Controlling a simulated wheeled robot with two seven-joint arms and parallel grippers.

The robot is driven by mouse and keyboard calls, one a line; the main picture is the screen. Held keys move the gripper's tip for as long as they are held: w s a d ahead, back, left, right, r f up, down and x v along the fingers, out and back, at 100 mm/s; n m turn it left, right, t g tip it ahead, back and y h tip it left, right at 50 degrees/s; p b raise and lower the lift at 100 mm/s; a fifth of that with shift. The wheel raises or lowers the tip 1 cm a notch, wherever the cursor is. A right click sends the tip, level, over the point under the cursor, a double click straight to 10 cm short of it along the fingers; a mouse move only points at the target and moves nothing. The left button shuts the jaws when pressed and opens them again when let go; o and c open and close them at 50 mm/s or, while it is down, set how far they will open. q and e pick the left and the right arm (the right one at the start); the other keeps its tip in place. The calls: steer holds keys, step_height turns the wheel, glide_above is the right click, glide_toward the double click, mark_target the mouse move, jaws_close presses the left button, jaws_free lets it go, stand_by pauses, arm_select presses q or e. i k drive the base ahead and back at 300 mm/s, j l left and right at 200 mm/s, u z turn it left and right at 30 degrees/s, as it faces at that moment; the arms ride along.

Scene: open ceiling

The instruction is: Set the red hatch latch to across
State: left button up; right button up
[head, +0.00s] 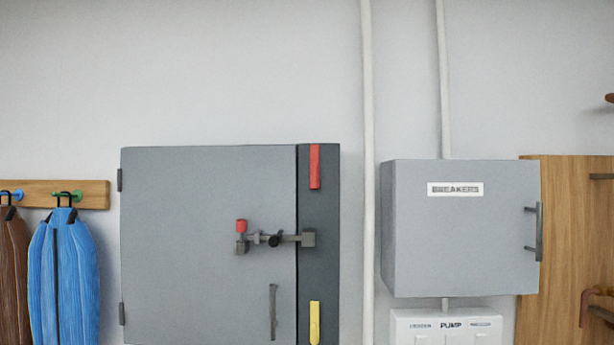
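The red hatch latch (315,166) is a narrow red bar. It stands upright on the upper part of the dark grey strip (319,205) at the right side of a grey hatch door (205,210). The bar lies within the strip, just right of the door's edge. A yellow bar (314,322) stands upright lower on the same strip, partly cut off by the frame. Neither of my grippers shows in the head view.
A dark handle (273,311) sits below. Right are a pipe (368,180), a breakers box (455,245), a white pump box (445,328) and a wooden panel (560,240). Coats (62,275) hang left.

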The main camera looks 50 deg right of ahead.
mark_target(313, 148)
steer(key=z, duration=1.6)
